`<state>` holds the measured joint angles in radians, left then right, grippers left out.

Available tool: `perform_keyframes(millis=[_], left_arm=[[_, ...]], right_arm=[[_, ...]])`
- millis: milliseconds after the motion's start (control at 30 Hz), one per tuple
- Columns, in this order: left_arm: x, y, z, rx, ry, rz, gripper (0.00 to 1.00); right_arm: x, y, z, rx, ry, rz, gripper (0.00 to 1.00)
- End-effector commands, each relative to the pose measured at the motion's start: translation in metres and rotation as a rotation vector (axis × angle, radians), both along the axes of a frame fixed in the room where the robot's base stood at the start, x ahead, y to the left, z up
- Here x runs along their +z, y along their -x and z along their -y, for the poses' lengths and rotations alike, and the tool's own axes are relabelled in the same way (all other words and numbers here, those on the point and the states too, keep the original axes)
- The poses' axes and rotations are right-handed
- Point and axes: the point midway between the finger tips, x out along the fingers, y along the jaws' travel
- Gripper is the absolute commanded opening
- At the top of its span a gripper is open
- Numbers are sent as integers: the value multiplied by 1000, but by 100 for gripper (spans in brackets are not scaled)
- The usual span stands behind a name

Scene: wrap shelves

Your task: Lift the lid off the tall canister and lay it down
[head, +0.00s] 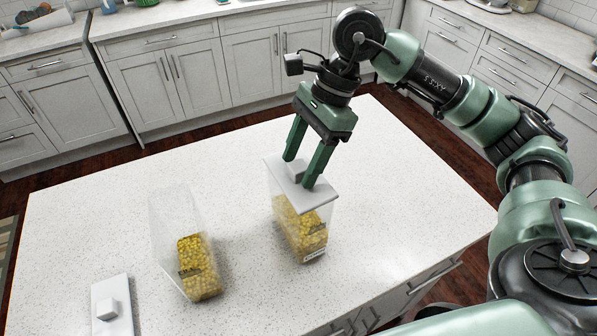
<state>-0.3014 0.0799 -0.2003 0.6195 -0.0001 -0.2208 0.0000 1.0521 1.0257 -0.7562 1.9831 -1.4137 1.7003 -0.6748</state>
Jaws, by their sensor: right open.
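A tall clear canister (301,228) with yellow contents stands on the white island counter (90,215). A light grey lid (290,185) with a block-shaped knob (296,172) sits on top of it. My right gripper (302,173) points down over this lid, its two green fingers open on either side of the knob. A second clear canister (199,268), without a lid, stands to the left with yellow contents low inside. Another light grey lid (113,318) with a knob lies flat on the counter at lower left. My left gripper is out of view.
The counter is clear behind the canisters and to their right. Grey cabinets (190,85) and drawers line the back, beyond a dark wood floor (70,170). The counter's front edge runs along the lower right.

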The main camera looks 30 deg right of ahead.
Motion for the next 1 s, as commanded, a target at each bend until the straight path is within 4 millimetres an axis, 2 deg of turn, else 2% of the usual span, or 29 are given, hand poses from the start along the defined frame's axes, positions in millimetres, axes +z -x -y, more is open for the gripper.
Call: perform_keyframes(millis=[167, 200, 300, 400, 767, 867, 1000], left_arm=[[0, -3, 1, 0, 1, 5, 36], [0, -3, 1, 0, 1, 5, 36], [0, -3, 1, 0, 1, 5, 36], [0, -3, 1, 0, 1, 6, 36], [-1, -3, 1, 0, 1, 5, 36], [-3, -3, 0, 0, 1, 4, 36], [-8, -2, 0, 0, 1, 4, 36]], right_arm=[[-1, 0, 0, 0, 0, 1, 56], [-1, 0, 0, 0, 0, 1, 51], [-1, 0, 0, 0, 0, 1, 23], [-1, 0, 0, 0, 0, 0, 0], [3, 0, 0, 1, -1, 1, 0], [10, -1, -1, 1, -2, 4, 0], [30, -1, -1, 2, -2, 6, 0]])
